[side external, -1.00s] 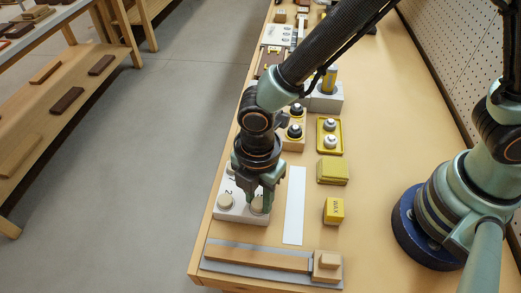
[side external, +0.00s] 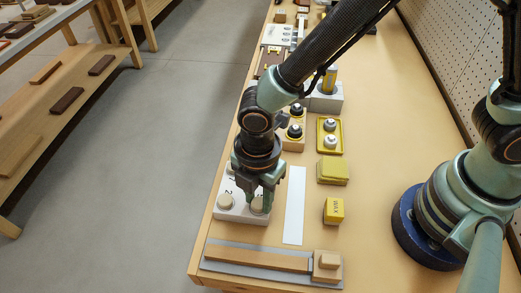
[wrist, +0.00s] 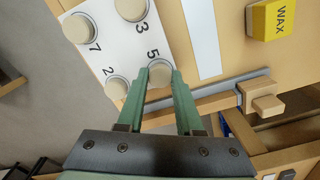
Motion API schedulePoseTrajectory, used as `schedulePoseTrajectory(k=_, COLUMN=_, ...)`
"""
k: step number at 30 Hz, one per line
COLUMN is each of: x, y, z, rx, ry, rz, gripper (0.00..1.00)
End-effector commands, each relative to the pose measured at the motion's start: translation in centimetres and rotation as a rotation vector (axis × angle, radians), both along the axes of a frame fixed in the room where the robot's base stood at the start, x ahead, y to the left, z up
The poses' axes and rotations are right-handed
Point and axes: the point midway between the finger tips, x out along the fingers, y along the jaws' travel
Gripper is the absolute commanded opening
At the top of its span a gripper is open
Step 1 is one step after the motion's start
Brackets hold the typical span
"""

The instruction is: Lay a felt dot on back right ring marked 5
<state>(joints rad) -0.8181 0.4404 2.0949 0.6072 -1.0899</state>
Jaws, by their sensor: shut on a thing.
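A white board (wrist: 104,52) printed with 7, 3, 2 and 5 lies at the left edge of the bench; it also shows in the side view (side external: 231,212). Pale beige round discs stand beside the 7 (wrist: 78,27), the 3 (wrist: 130,8) and the 2 (wrist: 117,88). My gripper (wrist: 160,76) is shut on another pale round disc (wrist: 160,71) beside the 5. In the side view my gripper (side external: 261,203) points down over the board's near right part. The fingers hide the ring under this disc, and I cannot tell whether the disc touches the board.
A white strip (side external: 294,205) lies just right of the board. A yellow WAX block (side external: 334,211), a yellow pad (side external: 332,171) and a yellow tray (side external: 340,137) stand further right. A wooden bar (side external: 258,259) on a grey strip lies in front.

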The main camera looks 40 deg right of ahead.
Motion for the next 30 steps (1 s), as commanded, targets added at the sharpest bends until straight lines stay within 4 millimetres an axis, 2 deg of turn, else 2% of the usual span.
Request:
schedulePoseTrajectory(k=13, x=0.02, y=0.02, z=-0.47, rx=0.000, ry=-0.001, rz=0.000, gripper=0.00)
schedulePoseTrajectory(k=14, x=0.02, y=0.02, z=-0.48, rx=0.000, ry=-0.001, rz=0.000, gripper=0.46)
schedulePoseTrajectory(k=15, x=0.01, y=0.01, z=-0.48, rx=0.000, ry=-0.001, rz=0.000, gripper=0.62)
schedulePoseTrajectory(k=16, x=0.01, y=0.01, z=-0.48, rx=0.000, ry=-0.001, rz=0.000, gripper=0.70)
schedulePoseTrajectory(k=23, x=0.00, y=0.00, z=-0.47, rx=0.000, ry=0.000, rz=0.000, gripper=0.70)
schedulePoseTrajectory(k=24, x=0.00, y=0.00, z=-0.47, rx=0.000, ry=0.000, rz=0.000, gripper=0.85)
schedulePoseTrajectory(k=30, x=0.00, y=0.00, z=-0.47, rx=0.000, ry=0.000, rz=0.000, gripper=0.85)
